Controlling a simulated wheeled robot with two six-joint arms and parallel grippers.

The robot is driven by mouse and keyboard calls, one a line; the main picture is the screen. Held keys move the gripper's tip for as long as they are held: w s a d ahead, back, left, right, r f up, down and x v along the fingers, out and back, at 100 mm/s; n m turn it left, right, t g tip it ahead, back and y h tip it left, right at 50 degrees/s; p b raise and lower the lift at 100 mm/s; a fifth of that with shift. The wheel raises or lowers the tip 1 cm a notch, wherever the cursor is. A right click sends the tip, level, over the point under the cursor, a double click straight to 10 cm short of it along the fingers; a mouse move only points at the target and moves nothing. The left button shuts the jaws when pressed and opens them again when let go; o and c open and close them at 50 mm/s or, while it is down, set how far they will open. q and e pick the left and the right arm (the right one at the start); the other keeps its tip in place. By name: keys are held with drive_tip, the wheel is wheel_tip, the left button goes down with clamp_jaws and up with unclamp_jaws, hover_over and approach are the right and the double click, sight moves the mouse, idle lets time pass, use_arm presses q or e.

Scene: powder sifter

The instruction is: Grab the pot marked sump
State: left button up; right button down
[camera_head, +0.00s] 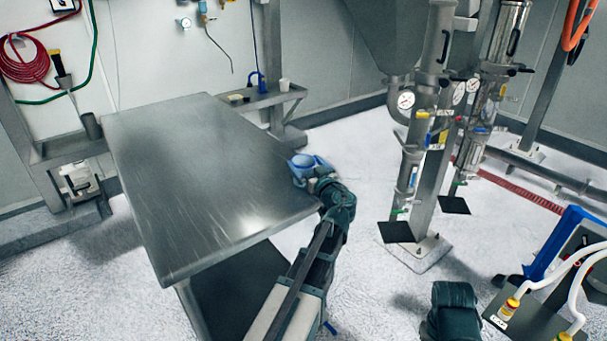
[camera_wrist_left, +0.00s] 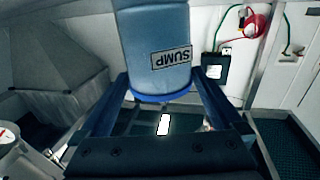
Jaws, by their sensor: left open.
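The pot marked sump (camera_wrist_left: 152,30) is a light blue cylinder with a darker blue rim. Its white SUMP label reads upside down in the left wrist view. My left gripper (camera_wrist_left: 160,78) is open, with one finger on each side of the pot; I cannot tell whether they touch it. In the head view the pot (camera_head: 301,160) shows as a small blue shape at the table's right edge, partly hidden by my left gripper (camera_head: 312,168). My right gripper is not clearly in view.
A bare steel table (camera_head: 200,170) fills the left centre. A small shelf (camera_head: 262,98) with a blue item and a cup is behind it. Pipework with gauges (camera_head: 425,130) stands to the right. A blue-framed unit with white hoses (camera_head: 560,270) is at lower right.

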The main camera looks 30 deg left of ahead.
use_arm(q)
drive_tip(key=shift+c, duration=0.2)
drive_tip(key=c, duration=1.1)
drive_tip(key=shift+r, duration=0.15)
use_arm(e)
drive_tip(key=shift+r, duration=0.2)
